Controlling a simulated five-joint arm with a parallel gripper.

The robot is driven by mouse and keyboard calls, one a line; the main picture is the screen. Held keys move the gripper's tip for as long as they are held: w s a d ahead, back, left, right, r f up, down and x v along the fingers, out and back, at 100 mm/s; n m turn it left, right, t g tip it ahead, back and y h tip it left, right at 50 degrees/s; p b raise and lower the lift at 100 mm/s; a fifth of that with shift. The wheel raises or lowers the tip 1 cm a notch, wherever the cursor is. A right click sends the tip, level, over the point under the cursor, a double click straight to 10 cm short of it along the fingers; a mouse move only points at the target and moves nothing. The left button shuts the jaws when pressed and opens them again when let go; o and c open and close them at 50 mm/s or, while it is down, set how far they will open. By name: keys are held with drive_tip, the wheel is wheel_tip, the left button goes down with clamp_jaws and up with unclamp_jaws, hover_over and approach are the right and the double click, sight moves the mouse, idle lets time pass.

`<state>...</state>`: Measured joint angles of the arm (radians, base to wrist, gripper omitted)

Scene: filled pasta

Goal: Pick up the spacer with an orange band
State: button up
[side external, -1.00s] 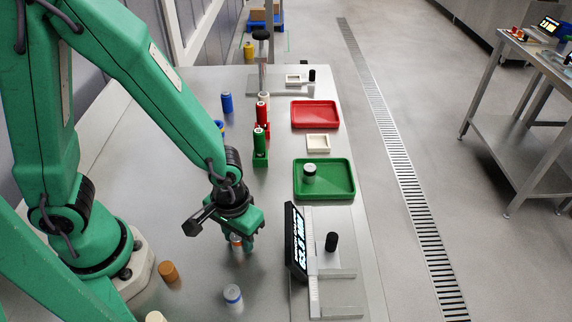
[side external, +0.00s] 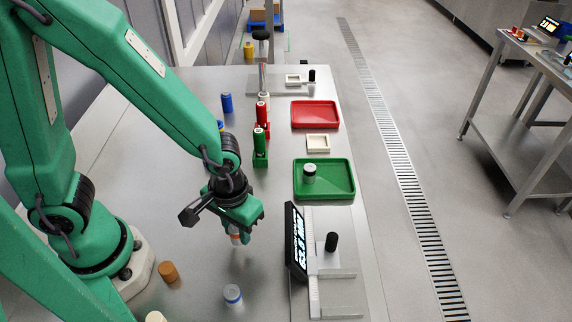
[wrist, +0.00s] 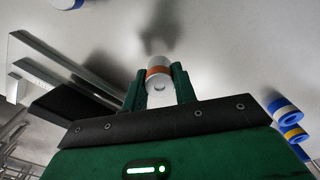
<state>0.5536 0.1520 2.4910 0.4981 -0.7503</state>
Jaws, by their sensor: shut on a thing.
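The spacer with an orange band (wrist: 159,72) is a pale cylinder with an orange ring, held between the two green fingers of my gripper (wrist: 160,88) in the wrist view. In the side view my gripper (side external: 238,228) is shut on the spacer (side external: 236,238), which hangs below the fingers, partly covered by them. It appears to be a little above the steel table, with a faint reflection under it.
A dark display (side external: 296,243) with a measuring fixture is to the right. A green tray (side external: 345,180) holding a spacer and a red tray (side external: 315,115) lie beyond.

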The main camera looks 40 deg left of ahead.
drive_tip(key=shift+r, duration=0.5)
drive_tip(key=s+d+r, duration=0.5)
drive_tip(key=s+r, duration=0.2)
drive_tip(key=s, duration=0.3)
drive_tip(key=shift+s+d+r, duration=0.15)
drive_tip(key=shift+d, duration=0.05)
idle(0.3)
drive_tip(key=w+d+f+n, duration=0.2)
drive_tip(key=w+d+n, duration=0.4)
drive_tip(key=w+d, duration=1)
drive_tip(key=shift+w+d+n, duration=0.15)
drive_tip(key=shift+d+n, duration=0.15)
drive_tip(key=shift+n, duration=0.1)
